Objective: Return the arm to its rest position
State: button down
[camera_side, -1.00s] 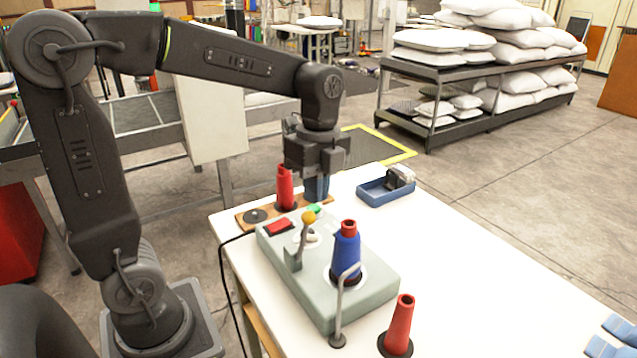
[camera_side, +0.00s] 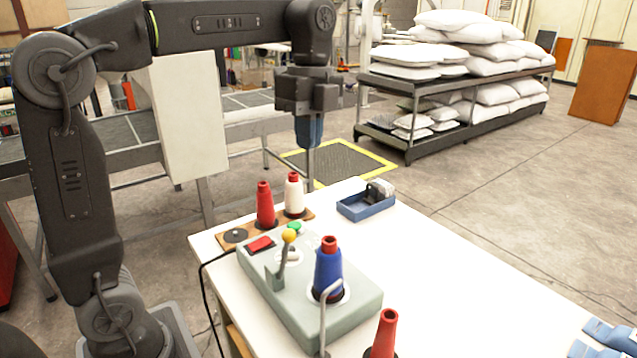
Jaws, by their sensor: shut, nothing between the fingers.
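My gripper (camera_side: 309,140) points straight down, shut and empty. It hangs in the air above the back edge of the white table (camera_side: 450,285), clear of everything on it. Below it, a red cone (camera_side: 265,205) and a white cone with a red top (camera_side: 294,196) stand upright on a wooden board (camera_side: 228,243). A blue cone with a red top (camera_side: 328,270) stands on the grey-green machine (camera_side: 340,318).
The machine has a yellow-knobbed lever (camera_side: 289,238), a red switch (camera_side: 261,244) and a green button (camera_side: 294,227). A blue tray (camera_side: 365,207) holds a grey object. Another red cone (camera_side: 384,335) stands in front. White pillows (camera_side: 490,50) fill a rack behind.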

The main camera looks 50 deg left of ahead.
jog(key=s+d+f+n+t, duration=0.3)
jog(key=s+f+n+t, duration=0.3)
jog(key=s+f+n, duration=0.4)
jog(key=s+n, duration=0.4)
jog(key=n, duration=0.2)
jog(key=shift+f+n+t+y, duration=0.3)
jog(key=shift+f, duration=0.1)
